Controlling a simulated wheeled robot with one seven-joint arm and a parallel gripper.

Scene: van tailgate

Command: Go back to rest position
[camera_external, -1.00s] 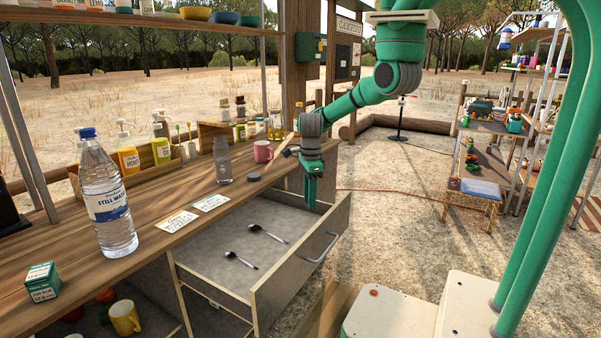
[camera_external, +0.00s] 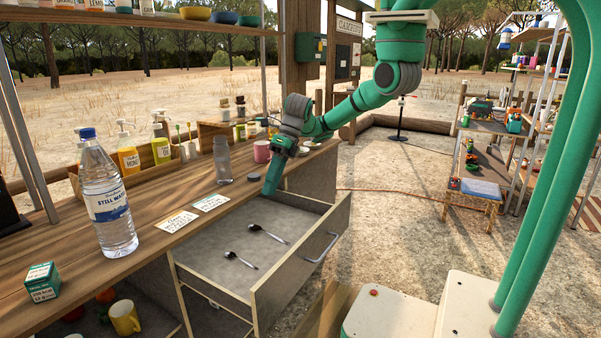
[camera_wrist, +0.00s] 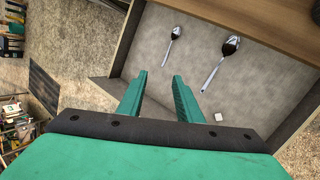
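My gripper (camera_external: 269,190) is above the far end of the open drawer, close to the counter's front edge, with its fingers pointing down. In the wrist view my gripper (camera_wrist: 159,85) has its two green fingers apart, with nothing between them. Two spoons lie in the drawer below: a near spoon (camera_external: 240,261) and a farther spoon (camera_external: 267,234). In the wrist view they show as one spoon (camera_wrist: 172,43) near the fingertips and another spoon (camera_wrist: 222,58) to the right. A small white block (camera_wrist: 218,117) lies right of the fingers.
The drawer (camera_external: 232,215) stands pulled out from the wooden counter (camera_external: 165,200). A water bottle (camera_external: 106,200), a small box (camera_external: 41,282), a clear bottle (camera_external: 222,160) and a pink mug (camera_external: 261,151) stand on the counter. Open ground lies right of the drawer.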

